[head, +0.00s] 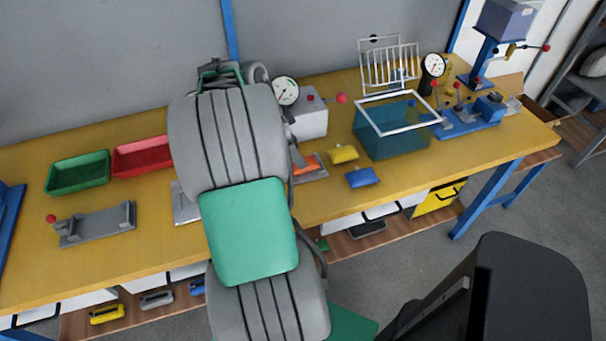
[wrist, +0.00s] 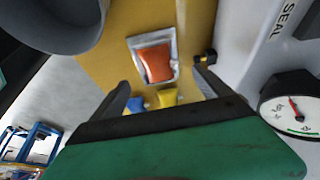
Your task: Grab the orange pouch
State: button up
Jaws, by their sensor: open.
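The orange pouch (wrist: 157,62) lies on a pale grey tray (wrist: 136,43) on the yellow table, ahead of my gripper in the wrist view. In the head view the orange pouch (head: 305,165) shows only in part, at the right edge of my arm, which hides the rest. My gripper (wrist: 160,88) is open and empty, its two dark fingers apart. The pouch appears beyond the fingertips, with no contact visible. In the head view my arm hides the gripper.
A yellow pouch (head: 343,154) and a blue pouch (head: 361,177) lie to the right of the orange one. A blue-green tank (head: 388,139) stands beyond them. A grey machine with a gauge (wrist: 290,103) is close on the right in the wrist view. Green (head: 79,188) and red (head: 125,161) bins stand left.

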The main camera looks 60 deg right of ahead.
jog(key=p+x, duration=0.1)
jog(key=x, duration=0.6)
jog(key=shift+s+d+f, duration=0.1)
jog(key=shift+d, duration=0.1)
jog(key=shift+c, duration=0.4)
jog(key=c, duration=1.5)
